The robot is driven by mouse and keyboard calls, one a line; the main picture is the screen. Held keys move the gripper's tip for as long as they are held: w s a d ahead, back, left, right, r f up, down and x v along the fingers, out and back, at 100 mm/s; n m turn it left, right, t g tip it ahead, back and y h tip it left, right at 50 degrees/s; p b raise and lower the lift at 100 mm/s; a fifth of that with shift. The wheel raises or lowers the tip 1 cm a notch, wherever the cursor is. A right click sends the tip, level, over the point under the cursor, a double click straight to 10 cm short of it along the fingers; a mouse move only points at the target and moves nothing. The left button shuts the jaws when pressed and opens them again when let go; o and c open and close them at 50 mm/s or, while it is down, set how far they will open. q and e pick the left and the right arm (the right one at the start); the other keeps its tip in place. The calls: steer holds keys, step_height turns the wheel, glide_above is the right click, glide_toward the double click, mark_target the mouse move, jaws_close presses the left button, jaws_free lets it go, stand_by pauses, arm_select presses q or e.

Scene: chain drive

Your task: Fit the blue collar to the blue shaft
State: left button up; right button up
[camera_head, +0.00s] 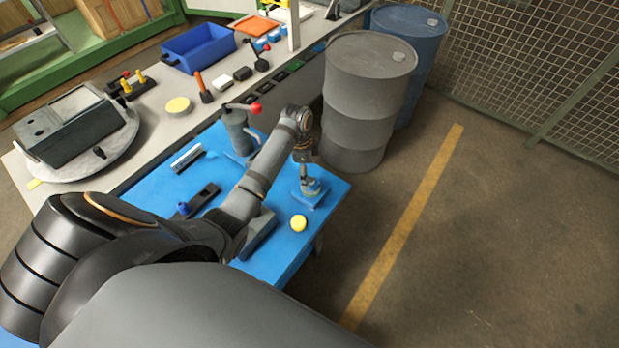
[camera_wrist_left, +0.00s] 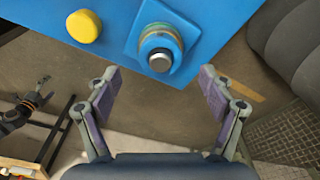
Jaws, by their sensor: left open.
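The blue shaft (camera_wrist_left: 160,60) stands on a square blue base at the table's edge, its grey metal end facing the left wrist camera. Blue and tan rings surround it; I cannot tell whether one is the blue collar. The base (camera_head: 322,191) also shows in the head view. My left gripper (camera_head: 307,165) is just above it, open; in the left wrist view its fingers (camera_wrist_left: 163,95) are spread and empty, with the shaft beyond the gap. A small blue round piece (camera_head: 183,208) sits at a dark block. What looks like my right gripper (camera_wrist_left: 38,95) is small and far off.
A yellow button (camera_head: 299,223) is beside the base. A grey lever press (camera_head: 240,130) with a red knob stands behind my left arm. A grey drum (camera_head: 365,95) and a blue drum (camera_head: 418,35) stand beyond the table. The floor at right is clear.

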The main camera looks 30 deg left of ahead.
arm_select(q)
step_height(320, 180, up, 7)
steer(key=shift+s+a, duration=0.15)
steer(key=shift+a, duration=0.3)
stand_by(0.4)
